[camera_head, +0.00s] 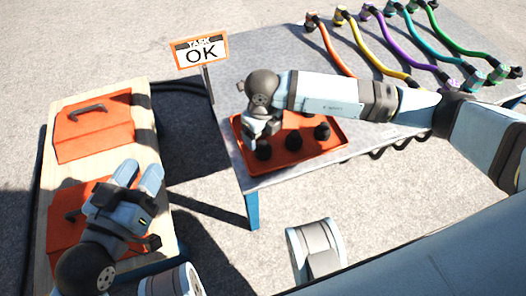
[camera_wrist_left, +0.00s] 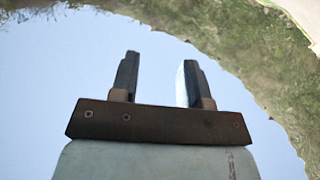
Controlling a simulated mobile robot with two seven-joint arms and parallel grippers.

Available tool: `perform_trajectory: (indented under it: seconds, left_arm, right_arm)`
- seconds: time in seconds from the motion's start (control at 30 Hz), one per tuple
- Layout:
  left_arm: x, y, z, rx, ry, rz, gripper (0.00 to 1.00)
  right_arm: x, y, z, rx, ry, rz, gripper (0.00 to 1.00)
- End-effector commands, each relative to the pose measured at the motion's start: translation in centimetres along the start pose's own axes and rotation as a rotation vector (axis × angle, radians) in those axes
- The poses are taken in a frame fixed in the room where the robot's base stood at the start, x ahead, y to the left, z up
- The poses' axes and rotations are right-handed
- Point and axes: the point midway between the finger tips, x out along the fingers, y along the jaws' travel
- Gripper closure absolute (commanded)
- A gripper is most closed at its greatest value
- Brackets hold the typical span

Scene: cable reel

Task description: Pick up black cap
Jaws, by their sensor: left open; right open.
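Several black caps stand in a red-orange tray at the near left corner of the grey table. One black cap (camera_head: 263,152) is at the tray's near left, with another cap (camera_head: 293,140) and a third (camera_head: 321,131) to its right. My right gripper (camera_head: 256,141) is open and points down over the left part of the tray, close to the nearest cap. Its fingertips are partly hidden, and I see no cap held. My left gripper (camera_head: 140,173) is open above the wooden bench; its empty fingers (camera_wrist_left: 159,82) show in the left wrist view against sky and grass.
The tray (camera_head: 340,152) rests on the grey table (camera_head: 233,101). Coloured cables (camera_head: 385,47) lie at the back right. Orange toolboxes (camera_head: 95,132) sit on the wooden bench (camera_head: 52,185).

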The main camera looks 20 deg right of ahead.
Motion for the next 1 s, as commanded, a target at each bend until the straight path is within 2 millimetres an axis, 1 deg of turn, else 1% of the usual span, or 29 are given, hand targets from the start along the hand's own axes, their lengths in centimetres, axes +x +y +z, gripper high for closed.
perform_trajectory:
  seconds: [0.03,0.17,0.27,0.4,0.5,0.63,0.77,0.87,0.9,0.97,1.0]
  left_arm:
    - [0.1,-0.2,0.1,0.018,0.01,0.0,0.57]
    - [0.2,-0.4,0.0,0.041,0.022,-0.002,0.57]
    - [0.3,-0.6,0.2,0.068,0.038,-0.003,0.57]
    - [0.6,-1.3,0.5,0.141,0.076,-0.009,0.57]
    - [0.8,-1.7,0.0,0.194,0.105,-0.011,0.57]
    - [1.0,-1.9,-0.8,0.233,0.127,-0.009,0.57]
    - [0.9,-1.9,-1.0,0.236,0.127,-0.008,0.57]
    - [0.8,-1.9,-0.9,0.232,0.124,-0.008,0.57]
    - [0.8,-1.8,-0.8,0.23,0.123,-0.008,0.57]
    - [0.8,-1.8,-0.8,0.227,0.122,-0.009,0.57]
    - [0.8,-1.8,-0.8,0.226,0.122,-0.009,0.57]
  right_arm:
    - [0.9,0.0,0.0,0.0,0.002,0.0,0.16]
    - [1.6,0.0,-0.1,-0.001,0.001,0.001,0.16]
    - [2.7,0.1,-0.3,-0.001,0.001,0.001,0.16]
    - [5.0,0.4,-0.7,-0.001,0.001,0.001,0.16]
    - [6.2,0.3,-0.7,-0.001,0.001,0.001,0.16]
    - [6.4,0.3,-0.6,-0.001,0.0,0.001,0.16]
    - [6.3,0.3,-0.6,-0.001,0.0,0.001,0.16]
    - [6.3,0.3,-0.6,-0.001,0.0,0.001,0.37]
    - [6.3,0.3,-0.6,-0.001,0.0,0.001,0.46]
    - [6.3,0.3,-0.6,-0.001,0.0,0.001,0.6]
    - [6.3,0.3,-0.6,-0.001,0.0,0.001,0.69]
